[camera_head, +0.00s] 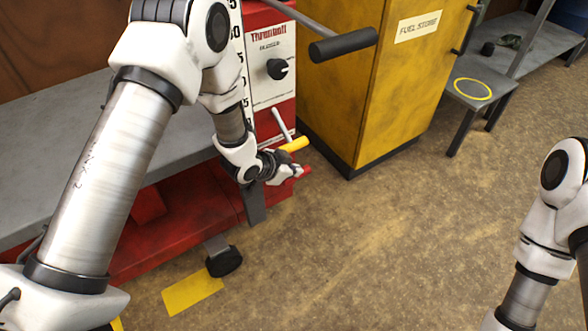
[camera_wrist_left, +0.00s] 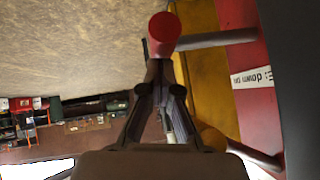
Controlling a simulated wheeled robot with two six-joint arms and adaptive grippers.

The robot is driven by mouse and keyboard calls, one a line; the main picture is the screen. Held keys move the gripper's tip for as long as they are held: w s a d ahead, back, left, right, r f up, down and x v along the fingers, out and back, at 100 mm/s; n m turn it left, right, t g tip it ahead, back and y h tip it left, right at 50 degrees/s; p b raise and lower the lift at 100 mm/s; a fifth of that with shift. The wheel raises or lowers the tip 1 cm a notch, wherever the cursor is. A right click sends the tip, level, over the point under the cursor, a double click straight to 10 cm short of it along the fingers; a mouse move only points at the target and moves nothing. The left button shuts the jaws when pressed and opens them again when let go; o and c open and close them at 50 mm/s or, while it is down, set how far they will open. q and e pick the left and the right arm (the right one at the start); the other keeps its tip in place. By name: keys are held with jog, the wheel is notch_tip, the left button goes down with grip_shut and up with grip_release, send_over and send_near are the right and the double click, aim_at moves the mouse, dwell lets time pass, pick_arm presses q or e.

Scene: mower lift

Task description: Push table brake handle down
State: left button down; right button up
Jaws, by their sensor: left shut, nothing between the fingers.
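The table brake handle has a red grip (camera_head: 305,170), which shows just past my left gripper (camera_head: 288,173) near the red lift. In the left wrist view the red grip (camera_wrist_left: 163,30) is large, on a grey rod (camera_wrist_left: 215,40) coming from the red panel at the right. My left gripper's fingers (camera_wrist_left: 160,68) are shut and empty, their tips close to the red grip. I cannot tell whether they touch it. A label (camera_wrist_left: 255,77) reading "E: down on" is partly cut off on the panel. My right gripper is out of view; only its arm shows.
A yellow-gripped lever (camera_head: 295,144) sits just above my left gripper. A black-gripped bar (camera_head: 343,46) juts out higher up. A yellow fuel store cabinet (camera_head: 390,90) stands behind. A black pedal (camera_head: 224,262) is low in front. The floor to the right is clear.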

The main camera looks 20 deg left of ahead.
pick_arm(q)
jog(key=shift+f, duration=0.15)
notch_tip(320, 180, down, 7)
jog(key=m+t+y+b, duration=0.1)
jog(key=b, duration=0.1)
jog(key=shift+f+t+y+b, duration=0.2)
jog(key=shift+t+y+b, duration=0.1)
jog(key=shift+y+b, duration=0.1)
jog(key=shift+s+f, duration=0.1)
dwell(0.6)
